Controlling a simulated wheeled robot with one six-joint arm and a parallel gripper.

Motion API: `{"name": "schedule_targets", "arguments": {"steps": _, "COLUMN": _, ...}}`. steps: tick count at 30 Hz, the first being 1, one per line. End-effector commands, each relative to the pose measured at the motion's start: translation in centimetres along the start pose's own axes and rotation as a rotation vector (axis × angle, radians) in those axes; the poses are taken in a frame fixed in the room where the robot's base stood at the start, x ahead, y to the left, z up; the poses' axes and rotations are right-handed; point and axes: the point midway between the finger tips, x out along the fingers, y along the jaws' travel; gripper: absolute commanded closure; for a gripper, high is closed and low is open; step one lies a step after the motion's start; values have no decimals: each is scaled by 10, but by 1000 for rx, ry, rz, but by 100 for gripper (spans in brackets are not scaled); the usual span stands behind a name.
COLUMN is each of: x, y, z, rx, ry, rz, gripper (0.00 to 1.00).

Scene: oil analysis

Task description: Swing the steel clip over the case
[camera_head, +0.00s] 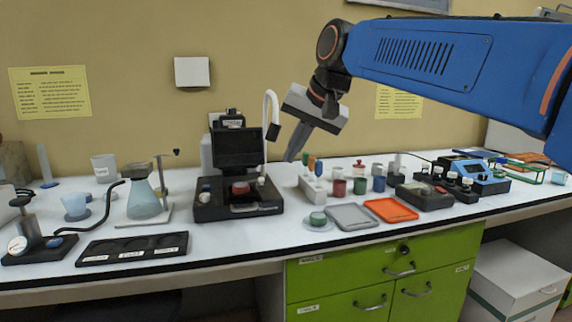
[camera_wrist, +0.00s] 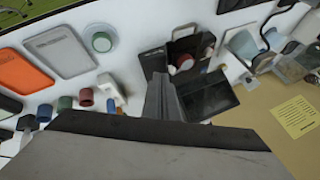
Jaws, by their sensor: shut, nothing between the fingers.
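My gripper (camera_head: 291,156) is shut and empty, tilted down to the left above the bench. It also shows in the wrist view, with its fingers (camera_wrist: 163,98) together. It hangs just right of a black instrument (camera_head: 238,160) with a dark screen and a red round part in its base. The instrument also shows in the wrist view (camera_wrist: 207,95), beyond the fingertips. I cannot make out for certain which thing is the steel clip or the case. A dark open unit with blue parts (camera_head: 484,180) stands at the right of the bench.
A glass flask (camera_head: 143,201) on a stand and a black labelled tray (camera_head: 131,251) are at the left. A grey tray (camera_head: 352,217), an orange tray (camera_head: 391,210) and several small coloured jars are right of the instrument. Green drawers (camera_head: 385,272) sit below.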

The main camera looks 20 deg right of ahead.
Motion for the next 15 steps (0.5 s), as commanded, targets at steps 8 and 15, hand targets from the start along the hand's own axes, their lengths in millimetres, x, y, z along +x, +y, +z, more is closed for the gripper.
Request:
{"name": "schedule_targets", "arguments": {"steps": 8, "x": -18, "y": -1, "z": 1, "rx": 0, "ry": -1, "rz": 0, "gripper": 100}}
{"name": "schedule_targets", "arguments": {"steps": 15, "x": -18, "y": -1, "z": 1, "rx": 0, "ry": -1, "rz": 0, "gripper": 100}}
